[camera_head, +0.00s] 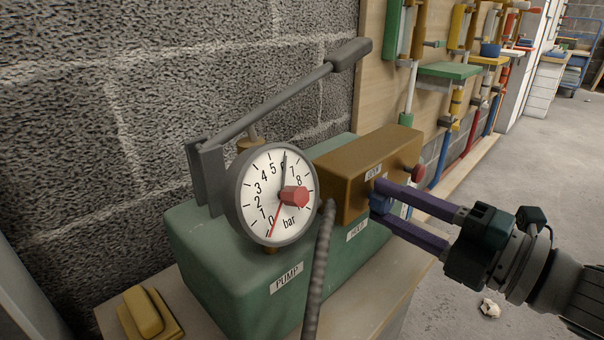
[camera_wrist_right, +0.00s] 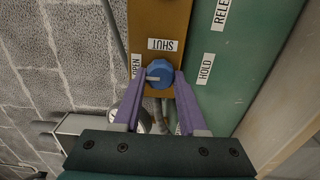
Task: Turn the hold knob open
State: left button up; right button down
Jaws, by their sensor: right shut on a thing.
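The blue hold knob (camera_head: 380,198) sits on the front of the brown valve block (camera_head: 350,165). It also shows in the right wrist view (camera_wrist_right: 161,72), with a pale pointer mark lying toward the left, near the OPEN label (camera_wrist_right: 136,67). The SHUT label (camera_wrist_right: 162,45) is above the knob there, and the HOLD label (camera_wrist_right: 205,68) is to its right. My right gripper (camera_head: 378,196) has its purple fingers on either side of the knob and is shut on it. My left gripper is not in view.
The green pump box (camera_head: 210,260) carries a dial gauge (camera_head: 273,195) with its black needle near 6. A grey lever (camera_head: 290,95) rises above, and a dark hose (camera_head: 318,270) hangs in front. A small red knob (camera_head: 418,173) is right of the block. A yellow object (camera_head: 145,312) lies front left.

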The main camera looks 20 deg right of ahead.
dwell(0.4)
jog(key=shift+c, duration=2.2)
grip_release()
jog(key=p+v, duration=0.2)
jog(key=v, duration=0.8)
